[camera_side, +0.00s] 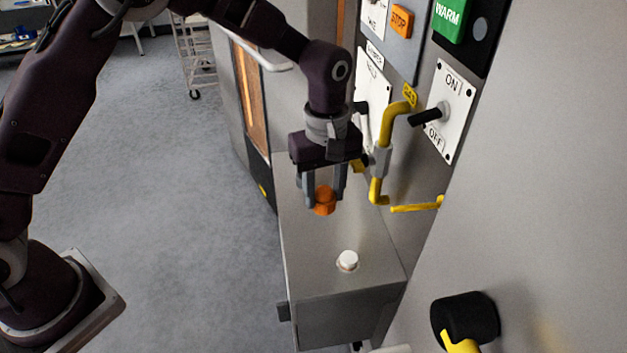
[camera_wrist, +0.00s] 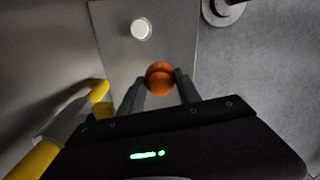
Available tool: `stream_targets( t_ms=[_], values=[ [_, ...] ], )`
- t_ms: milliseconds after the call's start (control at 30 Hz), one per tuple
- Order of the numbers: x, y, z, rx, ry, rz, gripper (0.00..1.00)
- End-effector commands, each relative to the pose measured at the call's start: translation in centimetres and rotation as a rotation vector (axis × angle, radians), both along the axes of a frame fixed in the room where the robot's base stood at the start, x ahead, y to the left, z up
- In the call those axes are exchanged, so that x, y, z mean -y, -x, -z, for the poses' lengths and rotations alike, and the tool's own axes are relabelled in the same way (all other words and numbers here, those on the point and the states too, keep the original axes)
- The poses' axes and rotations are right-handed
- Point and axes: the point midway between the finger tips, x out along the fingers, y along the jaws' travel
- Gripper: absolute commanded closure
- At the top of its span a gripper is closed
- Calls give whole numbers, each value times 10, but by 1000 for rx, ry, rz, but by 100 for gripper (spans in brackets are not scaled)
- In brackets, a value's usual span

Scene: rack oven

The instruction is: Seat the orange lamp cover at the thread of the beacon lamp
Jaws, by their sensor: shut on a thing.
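The orange lamp cover (camera_side: 325,200) is a small orange cup, held between the fingers of my gripper (camera_side: 323,196). It also shows as a round orange shape in the wrist view (camera_wrist: 160,78), between the fingertips of my gripper (camera_wrist: 160,88). The beacon lamp (camera_side: 347,261) is a short white round piece standing on the grey metal cabinet top. In the wrist view the lamp (camera_wrist: 141,29) is beyond the cover, apart from it. The cover hangs above the cabinet top, behind the lamp in the side view. The lamp's thread is too small to make out.
The grey metal cabinet top (camera_side: 310,255) is bare around the lamp. A yellow pipe with a valve (camera_side: 380,160) runs close to the right of my gripper. A switch panel (camera_side: 447,110) and a black knob (camera_side: 465,318) are on the wall. A wheeled rack (camera_side: 195,55) stands far back.

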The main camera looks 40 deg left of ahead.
Motion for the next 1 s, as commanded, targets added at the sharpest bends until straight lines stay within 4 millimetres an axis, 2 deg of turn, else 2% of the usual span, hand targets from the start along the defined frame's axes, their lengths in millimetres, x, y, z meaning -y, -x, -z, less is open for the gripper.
stream_targets(
  t_ms=[167,533,667,1000],
  values=[
    [16,8,1,0,0,207,98],
    [71,20,17,0,-1,4,98],
    [77,22,18,1,-1,-21,98],
    [76,22,23,-1,-2,-22,98]
  ],
)
